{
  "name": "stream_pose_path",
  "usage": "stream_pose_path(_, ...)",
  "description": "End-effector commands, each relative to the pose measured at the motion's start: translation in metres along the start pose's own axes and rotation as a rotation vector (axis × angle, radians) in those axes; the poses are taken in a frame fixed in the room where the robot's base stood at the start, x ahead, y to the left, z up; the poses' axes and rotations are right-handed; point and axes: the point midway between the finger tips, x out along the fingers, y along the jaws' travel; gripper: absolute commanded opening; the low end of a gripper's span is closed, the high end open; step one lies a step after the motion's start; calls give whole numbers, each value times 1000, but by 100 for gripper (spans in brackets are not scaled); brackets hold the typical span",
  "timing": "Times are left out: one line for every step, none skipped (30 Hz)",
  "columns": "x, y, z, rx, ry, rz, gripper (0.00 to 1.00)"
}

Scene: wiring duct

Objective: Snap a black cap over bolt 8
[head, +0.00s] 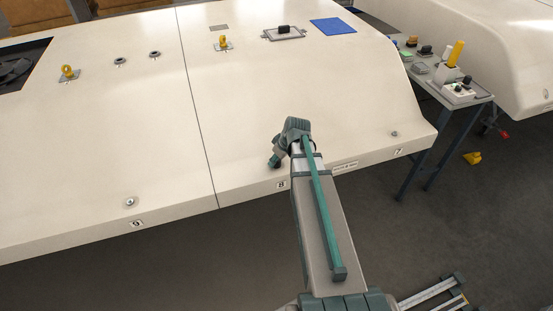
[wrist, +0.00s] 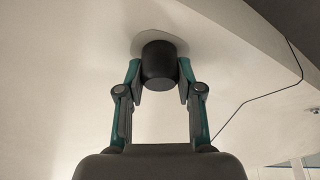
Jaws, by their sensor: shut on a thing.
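My gripper (wrist: 160,78) is shut on a black cap (wrist: 160,65) in the wrist view, with one finger on each side. The cap's far end is at or very near the white panel, with a rounded greyish patch around it; I cannot tell whether it is seated. Bolt 8 is not visible. In the head view my gripper (head: 276,158) is at the panel's front edge, just above the number 8 label (head: 281,184). The arm hides the cap there.
The white panel (head: 110,130) also bears a bolt (head: 130,202) above label 9 and a bolt (head: 394,134) above label 7. Yellow fittings and a blue sheet (head: 333,26) lie farther back. A side table (head: 479,98) with small parts stands at right.

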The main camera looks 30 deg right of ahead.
Motion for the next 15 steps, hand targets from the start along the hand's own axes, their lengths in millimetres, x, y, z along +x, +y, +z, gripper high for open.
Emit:
stream_pose_path(1, 0, 0, 0, -1, -1, 41)
stream_pose_path(0, 0, 0, 0, -1, -1, 46)
stream_pose_path(0, 0, 0, 0, -1, -1, 52)
stream_pose_path(0, 0, 0, 0, -1, -1, 57)
stream_pose_path(0, 0, 0, 0, -1, -1, 62)
stream_pose_path(0, 0, 0, 0, -1, -1, 65)
stream_pose_path(0, 0, 0, 0, -1, -1, 65)
stream_pose_path(0, 0, 0, 0, -1, -1, 65)
stream_pose_path(0, 0, 0, 0, -1, -1, 65)
stream_pose_path(0, 0, 0, 0, -1, -1, 65)
stream_pose_path(0, 0, 0, 0, -1, -1, 65)
stream_pose_path(0, 0, 0, 0, -1, -1, 65)
stream_pose_path(0, 0, 0, 0, -1, -1, 65)
stream_pose_path(0, 0, 0, 0, -1, 0, 65)
stream_pose_path(0, 0, 0, 0, -1, 0, 65)
